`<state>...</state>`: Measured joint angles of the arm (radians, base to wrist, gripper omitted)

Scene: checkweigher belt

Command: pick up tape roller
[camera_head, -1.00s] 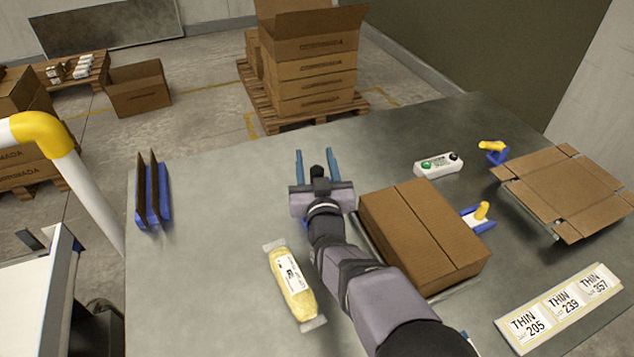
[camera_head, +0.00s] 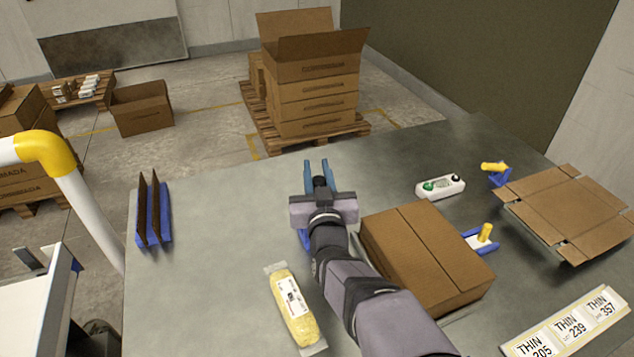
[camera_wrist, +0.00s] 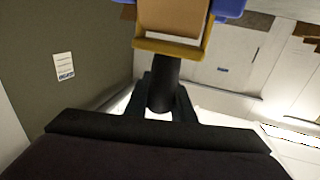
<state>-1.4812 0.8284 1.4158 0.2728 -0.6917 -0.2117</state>
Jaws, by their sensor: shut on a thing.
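The tape roller shows in the wrist view, with a black handle (camera_wrist: 164,88), a yellow frame (camera_wrist: 172,50) and brown tape at the top edge. My gripper (camera_wrist: 164,104) is shut on the black handle, one finger on each side. In the head view my gripper (camera_head: 317,172) is over the grey table, left of the closed carton, with its narrow blue fingers near together. The roller is mostly hidden there by my wrist; a small black part (camera_head: 320,183) shows between the fingers.
A closed carton (camera_head: 425,255) lies right of my arm and a yellow packet (camera_head: 292,308) left of it. A button box (camera_head: 440,187), flat cardboard (camera_head: 565,205) and label strip (camera_head: 570,325) are to the right. A blue rack (camera_head: 152,215) stands left. The table's left middle is clear.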

